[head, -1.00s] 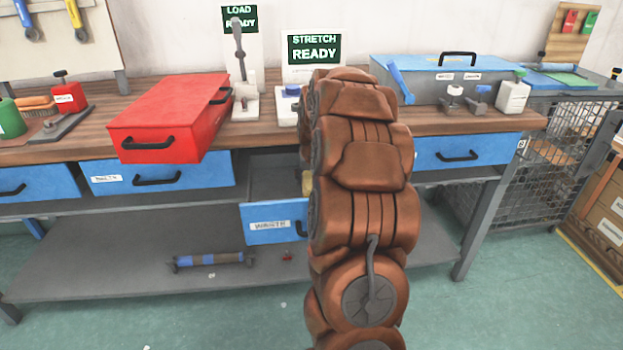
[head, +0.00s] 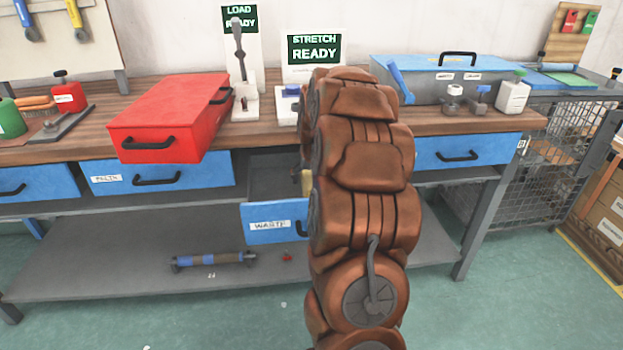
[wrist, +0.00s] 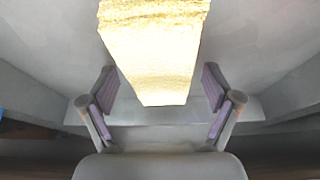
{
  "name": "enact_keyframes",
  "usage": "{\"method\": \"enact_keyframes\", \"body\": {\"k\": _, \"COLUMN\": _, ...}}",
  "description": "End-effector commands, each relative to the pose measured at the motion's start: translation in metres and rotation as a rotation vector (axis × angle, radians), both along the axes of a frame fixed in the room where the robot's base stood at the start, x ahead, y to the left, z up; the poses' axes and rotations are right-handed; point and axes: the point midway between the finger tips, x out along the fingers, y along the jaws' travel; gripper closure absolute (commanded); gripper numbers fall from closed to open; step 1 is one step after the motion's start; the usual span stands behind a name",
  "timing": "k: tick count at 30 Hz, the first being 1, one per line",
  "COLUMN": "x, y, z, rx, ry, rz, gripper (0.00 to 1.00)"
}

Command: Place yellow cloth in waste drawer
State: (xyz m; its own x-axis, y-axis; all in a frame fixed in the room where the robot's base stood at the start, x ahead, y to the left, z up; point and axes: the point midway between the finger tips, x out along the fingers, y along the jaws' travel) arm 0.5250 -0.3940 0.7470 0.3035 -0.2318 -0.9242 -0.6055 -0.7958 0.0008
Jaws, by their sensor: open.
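The blue-fronted waste drawer (head: 258,212) under the workbench is pulled open in the head view. The yellow cloth (wrist: 153,45) is a bright pale-yellow block at the top middle of the wrist view. A small part of the cloth (head: 307,184) shows beside my arm, over the open drawer in the head view. My gripper (wrist: 158,112) is open, with a finger on each side of the cloth's near end and gaps on both sides. Grey surfaces, seemingly the drawer's inside, surround it. My arm hides much of the drawer; whether the cloth rests on its floor is unclear.
A red toolbox (head: 165,112) stands on the workbench to the left, overhanging its front edge. Other blue drawers (head: 465,151) are closed. A grey and blue box (head: 440,75) stands at the right. A roller (head: 213,260) lies on the lower shelf.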

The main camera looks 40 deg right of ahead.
Motion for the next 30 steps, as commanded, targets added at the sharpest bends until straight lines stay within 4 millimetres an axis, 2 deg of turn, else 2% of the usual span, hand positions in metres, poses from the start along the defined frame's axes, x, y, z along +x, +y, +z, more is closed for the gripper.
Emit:
{"method": "enact_keyframes", "body": {"k": 5, "x": -0.006, "y": 0.004, "z": 0.018, "rx": -0.001, "ry": -0.001, "rz": 0.0, "gripper": 0.11}}
{"method": "enact_keyframes", "body": {"k": 18, "x": -0.03, "y": 0.023, "z": 0.094, "rx": -0.003, "ry": -0.004, "rz": 0.0, "gripper": 0.11}}
{"method": "enact_keyframes", "body": {"k": 24, "x": -0.035, "y": 0.027, "z": 0.108, "rx": 0.0, "ry": 0.0, "rz": 0.0, "gripper": 0.11}}
{"method": "enact_keyframes", "body": {"k": 30, "x": -0.036, "y": 0.027, "z": 0.108, "rx": 0.0, "ry": 0.0, "rz": 0.0, "gripper": 0.11}}
